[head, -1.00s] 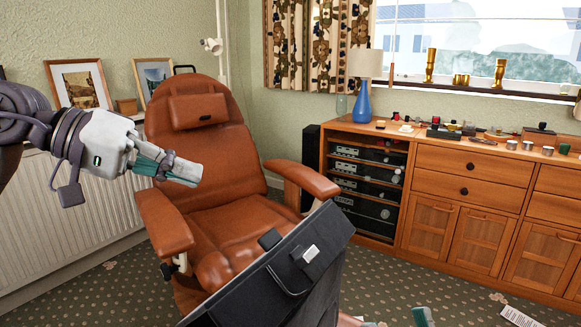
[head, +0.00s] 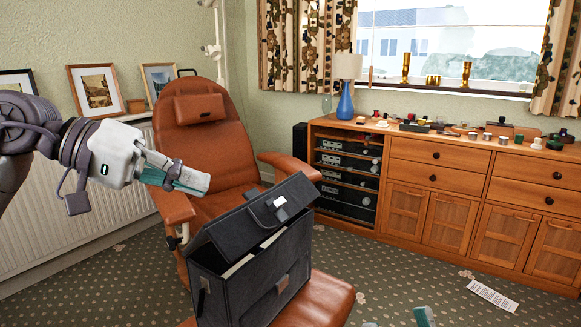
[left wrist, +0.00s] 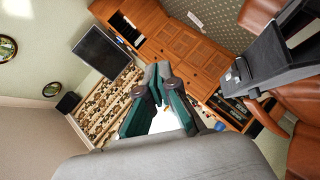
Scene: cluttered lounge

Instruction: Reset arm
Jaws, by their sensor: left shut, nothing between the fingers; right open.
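My left gripper (head: 190,181) is at the left of the head view, in front of the brown leather armchair (head: 215,145). Its teal fingers are together and empty. They also show in the left wrist view (left wrist: 158,70), pointing away from the camera. My right gripper (head: 396,321) shows only as teal fingertips at the bottom edge of the head view. The fingertips are well apart with carpet between them; the rest is out of frame.
A black briefcase (head: 235,285) with a raised flap stands on a brown leather footrest (head: 325,298) ahead. A wooden sideboard (head: 455,215) with small items lines the right. A radiator (head: 70,205) is at left. Patterned carpet lies open at right, with a paper (head: 492,295) on it.

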